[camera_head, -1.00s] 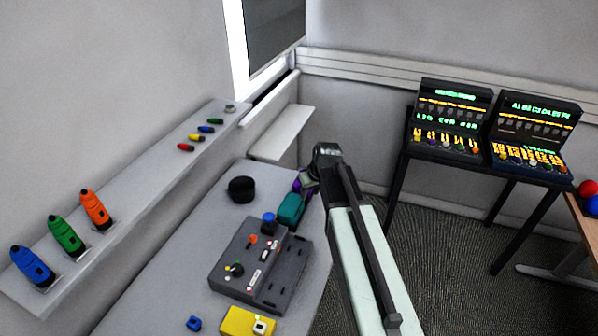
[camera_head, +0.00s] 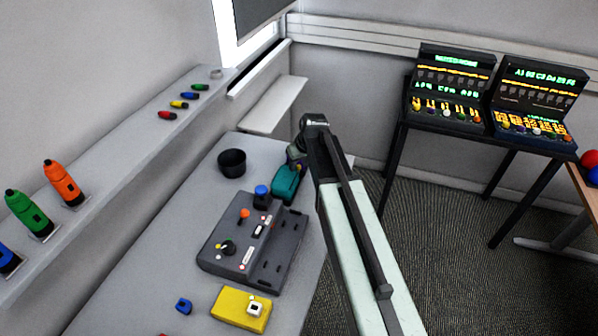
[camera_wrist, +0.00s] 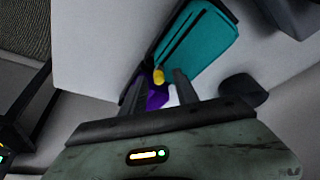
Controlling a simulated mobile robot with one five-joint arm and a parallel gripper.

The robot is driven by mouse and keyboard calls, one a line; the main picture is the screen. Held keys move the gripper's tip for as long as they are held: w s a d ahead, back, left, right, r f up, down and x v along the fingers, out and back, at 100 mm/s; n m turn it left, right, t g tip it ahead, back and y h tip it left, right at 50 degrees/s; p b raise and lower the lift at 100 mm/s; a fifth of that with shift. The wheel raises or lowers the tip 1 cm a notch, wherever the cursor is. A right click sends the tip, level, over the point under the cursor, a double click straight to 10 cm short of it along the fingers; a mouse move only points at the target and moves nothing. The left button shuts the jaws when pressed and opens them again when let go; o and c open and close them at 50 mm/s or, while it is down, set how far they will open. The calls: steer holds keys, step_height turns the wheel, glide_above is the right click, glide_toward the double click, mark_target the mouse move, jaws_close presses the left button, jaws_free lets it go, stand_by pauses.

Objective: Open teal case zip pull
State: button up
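The teal case (camera_head: 286,184) lies at the far end of the grey table, behind the dark control box. In the wrist view the teal case (camera_wrist: 203,42) is seen close, with a dark zip line along it. A small yellow zip pull (camera_wrist: 158,76) shows at its near left end. My gripper (camera_wrist: 161,74) is open, its two dark fingers apart with the yellow pull showing between their tips. I cannot tell whether either finger touches it. A purple thing (camera_wrist: 156,98) shows behind the fingers. In the head view my gripper's tips are hidden behind my arm.
The dark control box (camera_head: 225,262) with knobs stands close to the case. A black cup (camera_head: 232,163) stands to the left of the case. A yellow block (camera_head: 228,308) and a blue piece (camera_head: 184,306) lie nearer. A wall shelf (camera_head: 112,150) runs along the left.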

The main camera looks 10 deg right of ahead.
jaws_close()
stand_by(1.4)
